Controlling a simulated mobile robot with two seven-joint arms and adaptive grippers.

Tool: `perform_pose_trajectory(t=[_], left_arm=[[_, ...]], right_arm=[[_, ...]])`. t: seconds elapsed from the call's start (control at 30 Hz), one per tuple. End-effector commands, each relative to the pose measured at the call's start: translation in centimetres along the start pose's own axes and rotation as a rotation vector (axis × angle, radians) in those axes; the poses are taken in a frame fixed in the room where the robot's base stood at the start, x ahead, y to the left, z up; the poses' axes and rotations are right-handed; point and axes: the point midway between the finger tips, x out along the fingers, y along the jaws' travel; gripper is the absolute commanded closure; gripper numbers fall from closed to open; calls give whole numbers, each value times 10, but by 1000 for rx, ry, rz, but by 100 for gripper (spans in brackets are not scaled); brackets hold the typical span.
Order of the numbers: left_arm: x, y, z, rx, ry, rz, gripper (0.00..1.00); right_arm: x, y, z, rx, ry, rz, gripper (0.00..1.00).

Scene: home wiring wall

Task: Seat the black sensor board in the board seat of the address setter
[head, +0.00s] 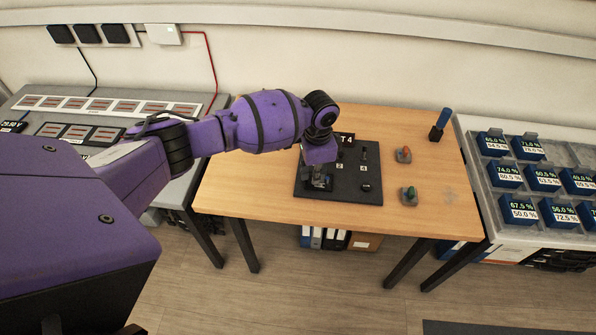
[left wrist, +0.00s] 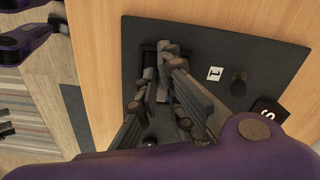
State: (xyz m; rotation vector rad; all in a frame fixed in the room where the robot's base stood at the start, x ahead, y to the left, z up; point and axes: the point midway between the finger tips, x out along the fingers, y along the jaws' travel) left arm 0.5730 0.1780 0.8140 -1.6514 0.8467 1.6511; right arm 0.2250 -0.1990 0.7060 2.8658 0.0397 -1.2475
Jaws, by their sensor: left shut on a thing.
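The address setter (head: 349,187) is a dark flat plate on the wooden table, with a T4 label, small white number tags and upright pegs. My left gripper (head: 320,182) is over its front left part, fingers pointing down. In the left wrist view, the fingers (left wrist: 164,72) are close together at a dark recessed area near the plate's edge. They are shut on the black sensor board (left wrist: 163,82), which shows only as a dark sliver between them. The fingers hide most of the board seat, and I cannot tell whether the board sits in it.
Right of the plate stand an orange-topped piece (head: 404,155) and a green-topped piece (head: 409,196). A blue-handled tool (head: 441,124) stands at the back right. A grey rack (head: 520,212) of blue displays is at right. The table's front right is clear.

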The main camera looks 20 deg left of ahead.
Motion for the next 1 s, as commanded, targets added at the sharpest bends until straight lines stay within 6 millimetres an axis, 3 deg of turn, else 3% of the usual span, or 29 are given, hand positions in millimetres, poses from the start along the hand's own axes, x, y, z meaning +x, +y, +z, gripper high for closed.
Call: perform_pose_trajectory(t=[0.03,0.2,0.57,0.67,1.0], left_arm=[[-1,-1,-1,1,2,-1,90],[-1,-1,-1,1,2,-2,71],[-6,-1,-2,1,3,-3,71],[-20,-1,-2,2,4,-3,71],[-91,-1,-2,1,5,-4,71]], right_arm=[[0,0,1,0,-2,0,60],[-1,0,2,1,-3,1,60],[3,-1,-7,0,12,-1,60],[2,-1,-6,0,9,-1,60],[2,0,-4,-1,6,-1,60]])
